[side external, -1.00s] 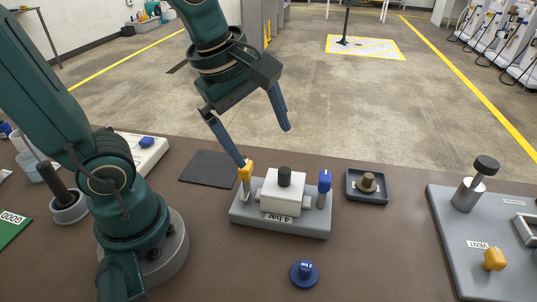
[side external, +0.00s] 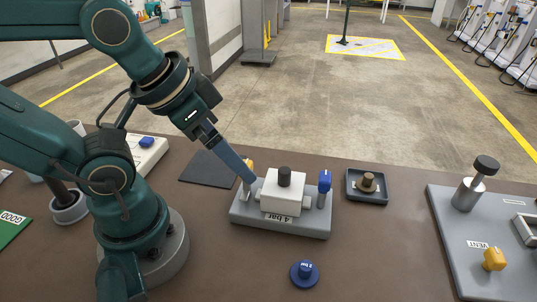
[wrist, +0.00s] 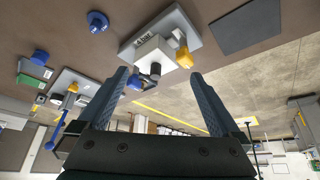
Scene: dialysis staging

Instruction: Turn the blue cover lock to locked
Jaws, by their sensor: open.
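The grey base (side external: 260,224) bears a white block (side external: 281,195) with a black top knob and a "4 bar" label. A blue upright handle (side external: 324,182) stands at its right end; I take it as the blue lock, though no marking on it is readable. A yellow handle (side external: 250,164) stands at the left end, partly hidden by my gripper (side external: 250,180). My gripper slants down beside the yellow handle; contact cannot be told. In the wrist view my gripper (wrist: 160,73) is open, its fingers wide apart, with the yellow handle (wrist: 183,52) beyond them.
A blue "1 bar" disc (side external: 304,273) lies in front of the base. A dark tray (side external: 354,197) holds a brass fitting to the right. A grey panel (side external: 455,245) with a yellow knob is further right. A black mat (side external: 205,169) lies behind left.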

